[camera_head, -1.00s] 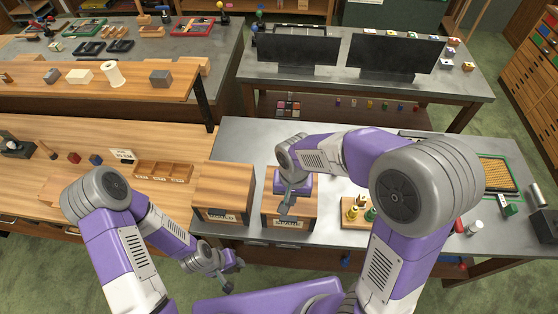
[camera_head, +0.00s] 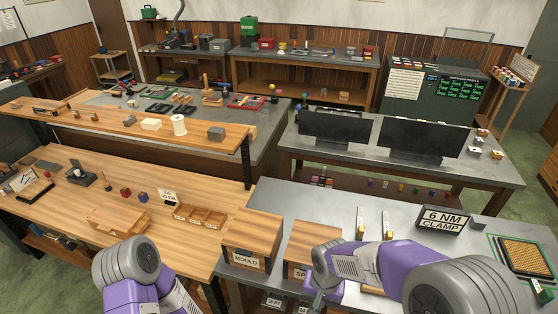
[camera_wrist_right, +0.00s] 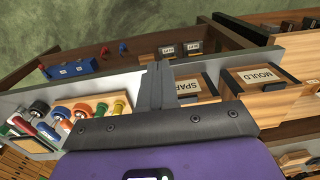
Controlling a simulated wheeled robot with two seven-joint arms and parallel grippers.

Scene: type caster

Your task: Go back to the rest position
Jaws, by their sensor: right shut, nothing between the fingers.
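My right arm comes in from the lower right in the head view. Its gripper (camera_head: 318,301) is low in the picture, over the front of the wooden box marked SPARE (camera_head: 302,236), covering part of its label. In the right wrist view the right gripper (camera_wrist_right: 155,86) has its fingers together with nothing between them, and the SPARE box (camera_wrist_right: 205,80) shows beside them. I cannot tell whether the gripper touches the box. My left arm shows at the lower left of the head view, but its gripper is below the picture edge.
The MOULD box (camera_head: 253,225) stands left of the SPARE box on the grey bench (camera_head: 290,192). A sign reading 6 NM CLAMP (camera_head: 443,219) and a mesh tray (camera_head: 525,256) are to the right. Coloured-knob tools (camera_wrist_right: 82,110) stand close by in the wrist view. The wooden bench (camera_head: 75,222) is left.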

